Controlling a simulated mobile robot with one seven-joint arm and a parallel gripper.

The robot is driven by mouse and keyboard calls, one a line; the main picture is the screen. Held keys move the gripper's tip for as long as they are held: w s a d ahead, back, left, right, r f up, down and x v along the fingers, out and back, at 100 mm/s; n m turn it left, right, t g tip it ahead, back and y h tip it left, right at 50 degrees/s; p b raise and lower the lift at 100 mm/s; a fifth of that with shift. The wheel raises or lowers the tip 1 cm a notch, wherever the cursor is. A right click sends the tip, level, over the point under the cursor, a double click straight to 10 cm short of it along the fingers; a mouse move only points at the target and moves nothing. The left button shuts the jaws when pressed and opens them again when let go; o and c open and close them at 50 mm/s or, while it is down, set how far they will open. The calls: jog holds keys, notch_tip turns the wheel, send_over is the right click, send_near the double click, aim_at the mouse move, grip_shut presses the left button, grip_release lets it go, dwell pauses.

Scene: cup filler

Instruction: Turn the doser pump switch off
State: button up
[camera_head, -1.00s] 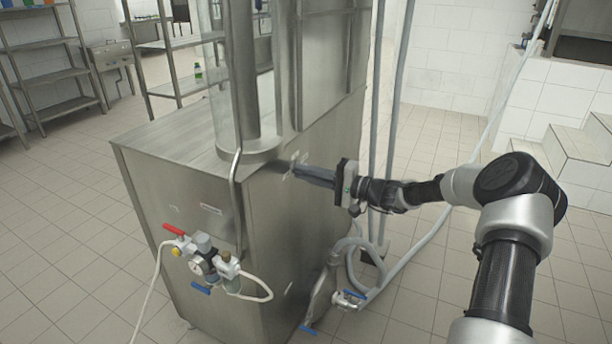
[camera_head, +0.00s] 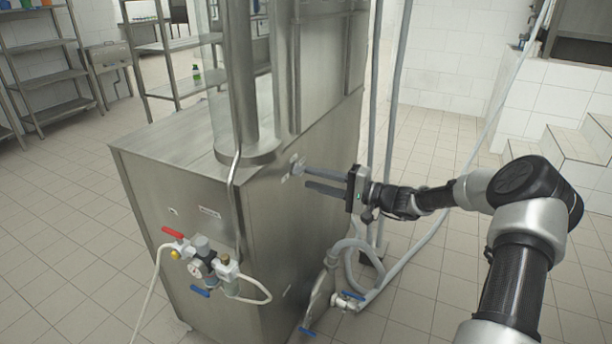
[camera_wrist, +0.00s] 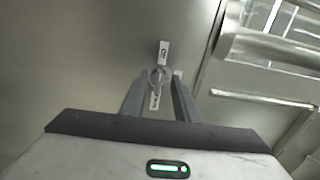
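The doser pump switch (camera_wrist: 158,76) is a small round knob on a light plate on the steel cabinet's side wall, with a small dark marking on the label above it in the wrist view. In the head view the switch plate (camera_head: 296,166) shows near the cabinet's upper front corner. My gripper (camera_head: 300,176) points at this wall with its fingers spread apart. In the wrist view my gripper (camera_wrist: 158,84) has one finger on each side of the knob, with nothing visibly clamped. I cannot tell whether the fingertips touch the wall.
The steel cabinet (camera_head: 180,215) carries a vertical column on top. A pressure gauge with valves and a red lever (camera_head: 172,233) sits on its front. Hoses (camera_head: 362,250) and a blue-handled valve (camera_head: 352,296) lie below my gripper. Vertical pipes (camera_head: 393,110) stand behind my arm.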

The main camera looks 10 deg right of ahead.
jog(key=p+v, duration=0.2)
jog(key=v, duration=1.2)
jog(key=s+a+r+n+g+h, duration=0.1)
jog(key=s+a+n+g+h, duration=0.1)
jog(key=s+a+g, duration=0.3)
jog(key=s+a+r+n+g+h, duration=0.2)
jog(key=s+a+g+h, duration=0.1)
jog(key=a, duration=0.4)
jog(key=s+r+n+t+h+p, duration=0.1)
jog(key=s+r+n+t+h, duration=0.1)
jog(key=s+r+h, duration=0.95)
jog(key=s+a+t+y+b, duration=0.1)
jog(key=s+y, duration=0.1)
jog(key=s, duration=1.1)
notch_tip(320, 180, up, 25)
jog(key=n+p, duration=0.1)
jog(key=p, duration=2.3)
jog(key=shift+s+a, duration=0.2)
jog(key=shift+s, duration=0.1)
